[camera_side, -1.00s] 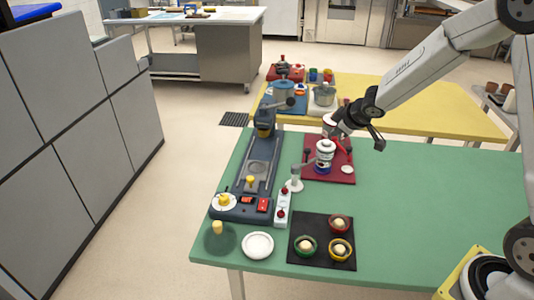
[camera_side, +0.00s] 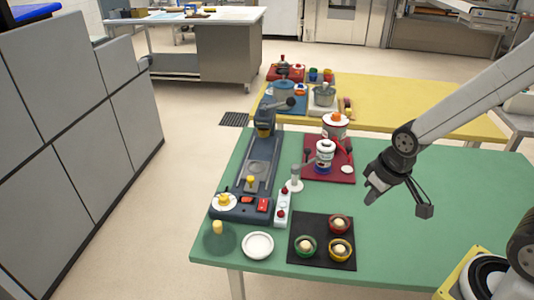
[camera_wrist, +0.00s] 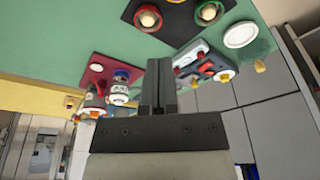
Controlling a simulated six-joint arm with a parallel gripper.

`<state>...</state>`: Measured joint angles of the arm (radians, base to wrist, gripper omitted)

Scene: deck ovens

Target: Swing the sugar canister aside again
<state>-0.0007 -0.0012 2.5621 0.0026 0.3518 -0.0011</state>
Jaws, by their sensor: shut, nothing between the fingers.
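Two canisters stand on a dark red mat (camera_side: 341,173) on the green table. The farther one (camera_side: 336,128) is whitish with a red band and an orange knob. I cannot read which is the sugar canister. Both also show in the wrist view, the blue-labelled one (camera_wrist: 120,80) and the red-banded one (camera_wrist: 94,98). My gripper (camera_side: 371,190) is shut and empty, above the green table to the right of the mat, apart from both canisters. Its closed fingers (camera_wrist: 160,88) fill the middle of the wrist view.
A grey post on a white base (camera_side: 294,184) stands left of the near canister. A dark blue machine (camera_side: 260,178) lies farther left. A black mat (camera_side: 310,262) with several small bowls is in front. The green table's right part is clear.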

